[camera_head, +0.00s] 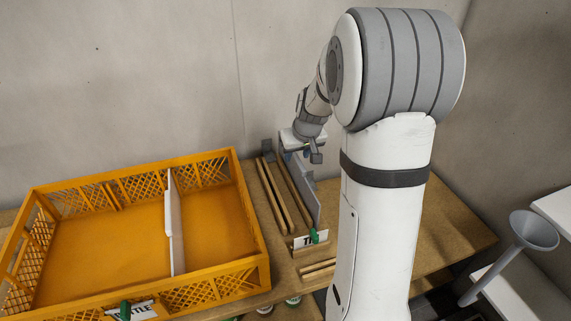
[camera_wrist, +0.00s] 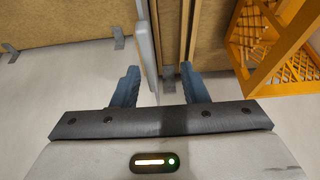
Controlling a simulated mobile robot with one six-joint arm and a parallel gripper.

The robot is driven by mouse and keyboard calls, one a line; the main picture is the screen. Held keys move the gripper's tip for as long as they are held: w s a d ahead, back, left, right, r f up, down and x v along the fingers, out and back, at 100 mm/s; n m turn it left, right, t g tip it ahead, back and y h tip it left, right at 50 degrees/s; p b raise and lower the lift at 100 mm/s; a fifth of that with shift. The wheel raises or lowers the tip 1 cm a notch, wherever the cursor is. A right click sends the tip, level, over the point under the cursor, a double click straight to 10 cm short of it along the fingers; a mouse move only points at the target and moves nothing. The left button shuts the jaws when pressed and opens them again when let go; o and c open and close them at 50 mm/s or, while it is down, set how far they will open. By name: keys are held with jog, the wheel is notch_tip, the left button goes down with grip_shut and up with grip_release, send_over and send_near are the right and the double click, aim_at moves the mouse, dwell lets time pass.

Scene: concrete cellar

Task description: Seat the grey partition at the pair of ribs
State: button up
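The grey partition (camera_head: 299,176) stands upright on edge in a wooden slatted rack (camera_head: 268,196) right of the orange crate (camera_head: 252,220). My gripper (camera_head: 303,150) is over the far part of the partition, partly hidden by my arm. In the wrist view my gripper (camera_wrist: 158,84) is open, with the thin partition (camera_wrist: 146,48) between its fingers, closer to the left one. Gaps show on both sides. A white partition (camera_head: 174,222) stands across the crate. Upright ribs (camera_head: 109,194) show on the crate's far wall; the near wall's inside is hidden.
The crate is empty left of its white partition. A label with a green clip (camera_head: 125,310) is on the crate's front; another label (camera_head: 309,240) stands at the rack's near end. A grey funnel (camera_head: 534,231) is at the right. The concrete wall is close behind the bench (camera_head: 450,235).

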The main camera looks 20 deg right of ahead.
aim_at(296, 166)
jog(key=w+d+f, duration=0.2)
jog(key=f, duration=0.1)
jog(key=shift+w+d+f, duration=0.1)
jog(key=shift+w, duration=0.2)
jog(key=x, duration=0.7)
jog(key=shift+f, duration=0.1)
grip_shut()
